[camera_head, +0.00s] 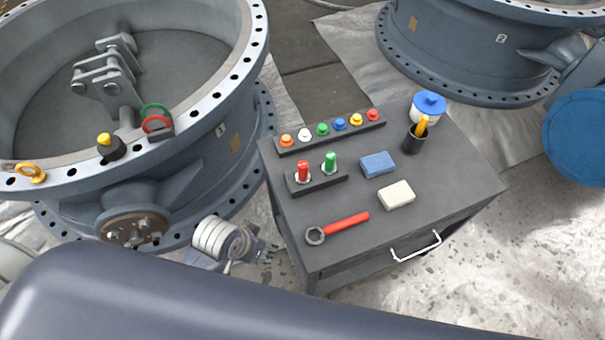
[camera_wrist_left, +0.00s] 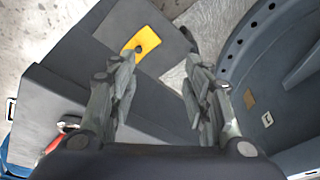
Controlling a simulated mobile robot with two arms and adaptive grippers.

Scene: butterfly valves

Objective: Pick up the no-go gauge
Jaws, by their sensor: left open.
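A red-handled gauge (camera_head: 303,171), which looks like the no-go gauge, stands upright in a small black holder (camera_head: 319,185) on the dark cart top. A green-handled gauge (camera_head: 330,162) stands to its right in the same holder. My left gripper (camera_head: 265,251) is beside the cart's left side, apart from both gauges and partly hard to make out. In the left wrist view its two fingers (camera_wrist_left: 160,105) are spread with nothing between them. I cannot make out the gauges in that view. My right gripper is not in view.
The cart top (camera_head: 455,180) also holds a red-handled wrench (camera_head: 340,228), a blue block (camera_head: 378,164), a white block (camera_head: 397,194), a black cup (camera_head: 412,142) and a rack of coloured knobs (camera_head: 330,132). A large valve (camera_head: 190,150) stands close at left.

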